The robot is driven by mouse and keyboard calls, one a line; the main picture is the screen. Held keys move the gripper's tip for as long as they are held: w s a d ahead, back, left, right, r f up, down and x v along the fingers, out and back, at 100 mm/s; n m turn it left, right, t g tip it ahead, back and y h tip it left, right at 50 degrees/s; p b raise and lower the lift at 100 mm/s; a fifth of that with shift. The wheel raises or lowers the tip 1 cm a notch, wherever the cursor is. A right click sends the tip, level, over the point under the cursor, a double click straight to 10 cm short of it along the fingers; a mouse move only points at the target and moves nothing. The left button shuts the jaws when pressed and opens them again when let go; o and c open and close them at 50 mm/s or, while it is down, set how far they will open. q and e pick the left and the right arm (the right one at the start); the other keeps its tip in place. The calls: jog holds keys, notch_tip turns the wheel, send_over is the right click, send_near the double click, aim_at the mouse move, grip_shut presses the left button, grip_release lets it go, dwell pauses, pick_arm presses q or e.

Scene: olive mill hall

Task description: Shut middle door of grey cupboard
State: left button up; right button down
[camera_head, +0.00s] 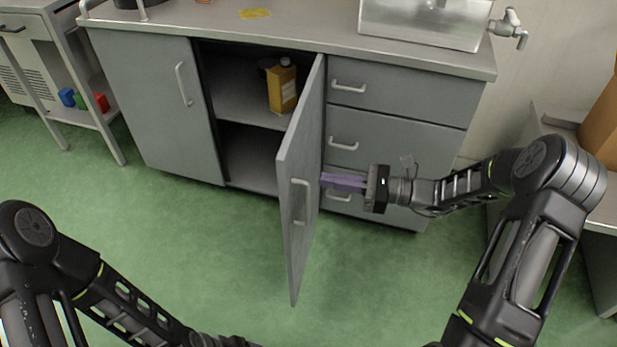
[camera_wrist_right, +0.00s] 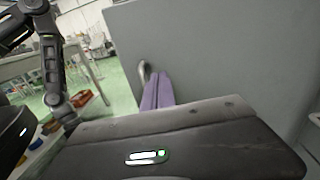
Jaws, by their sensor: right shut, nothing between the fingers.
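The grey cupboard (camera_head: 160,105) stands ahead in the head view. Its middle door (camera_head: 305,150) is wide open, swung out towards me, with its hinge side by the drawers. The door's pale bar handle (camera_head: 299,202) is on its outer face, which faces right. My right gripper (camera_head: 325,181) has purple fingers, shut and empty, pointing left at the outer face; I cannot tell whether they touch it. In the right wrist view the fingers (camera_wrist_right: 157,91) lie alongside the grey door panel (camera_wrist_right: 225,55), near its handle (camera_wrist_right: 143,74). My left gripper is out of view.
A yellow container (camera_head: 282,90) stands on the shelf inside the open compartment. The left door (camera_head: 150,100) and the drawers (camera_head: 400,90) are shut. A metal sink unit (camera_head: 420,22) stands on top. Green floor (camera_head: 230,250) is clear before the cupboard.

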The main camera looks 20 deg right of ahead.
aim_at(295, 175)
jog(key=shift+x, duration=2.75)
jog(key=shift+a, duration=0.15)
